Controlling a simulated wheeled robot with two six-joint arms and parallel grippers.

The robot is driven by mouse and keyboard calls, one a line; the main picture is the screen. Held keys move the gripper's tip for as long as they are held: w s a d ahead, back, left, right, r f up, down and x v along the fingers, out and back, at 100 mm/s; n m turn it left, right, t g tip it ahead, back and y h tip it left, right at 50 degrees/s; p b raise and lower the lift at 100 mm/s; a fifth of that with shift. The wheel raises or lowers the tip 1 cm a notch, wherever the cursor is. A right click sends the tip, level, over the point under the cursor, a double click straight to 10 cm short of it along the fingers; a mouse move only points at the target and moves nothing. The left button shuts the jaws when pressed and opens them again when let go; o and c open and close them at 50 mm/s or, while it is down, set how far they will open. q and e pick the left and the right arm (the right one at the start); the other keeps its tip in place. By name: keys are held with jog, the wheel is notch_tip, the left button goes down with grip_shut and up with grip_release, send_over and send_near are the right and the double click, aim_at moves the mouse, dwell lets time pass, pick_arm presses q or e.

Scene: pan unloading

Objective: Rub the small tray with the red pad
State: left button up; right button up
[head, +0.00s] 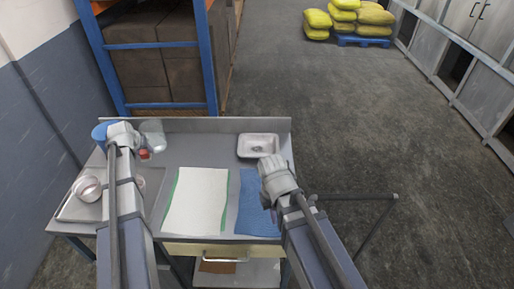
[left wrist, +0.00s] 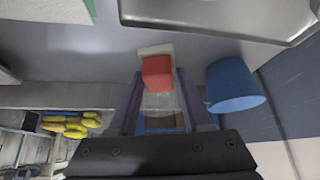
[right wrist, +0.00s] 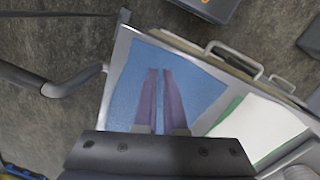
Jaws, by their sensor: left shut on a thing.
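The small tray (head: 243,150) is a shallow metal tray at the back right of the table, with a small dark mark or bits inside. My left gripper (left wrist: 157,78) is shut on the red pad (left wrist: 156,74), a red block with a pale part behind it. The pad also shows small in the head view (head: 145,155), at the back left of the table. My right gripper (right wrist: 160,72) is shut and empty above the blue cloth (right wrist: 190,75). In the head view its fingertips are hidden by its own body.
A blue cup (left wrist: 235,85) and a clear container (head: 154,133) stand close to my left gripper. A larger metal tray (head: 70,211) holds round pale items at the left. A white cloth (head: 198,200) with green edges lies mid-table beside the blue cloth.

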pick_arm(q)
jog(key=shift+r+p, duration=0.6)
jog(key=shift+r, duration=0.05)
pick_arm(e)
jog(key=shift+m+y, duration=0.3)
jog(key=shift+m, duration=0.6)
jog(key=w, duration=1.3)
jog(key=w+a+r, duration=0.1)
jog(key=w, duration=0.6)
jog(key=shift+w+r, duration=0.1)
jog(key=shift+w, duration=0.25)
grip_shut()
pick_arm(q)
jog(key=shift+r+p, duration=0.55)
pick_arm(e)
jog(key=r+m, duration=0.1)
jog(key=m, duration=0.1)
send_over(276, 144)
jog(key=shift+y, duration=0.3)
pick_arm(q)
jog(key=shift+f, duration=0.15)
pick_arm(e)
jog(key=shift+s, duration=0.1)
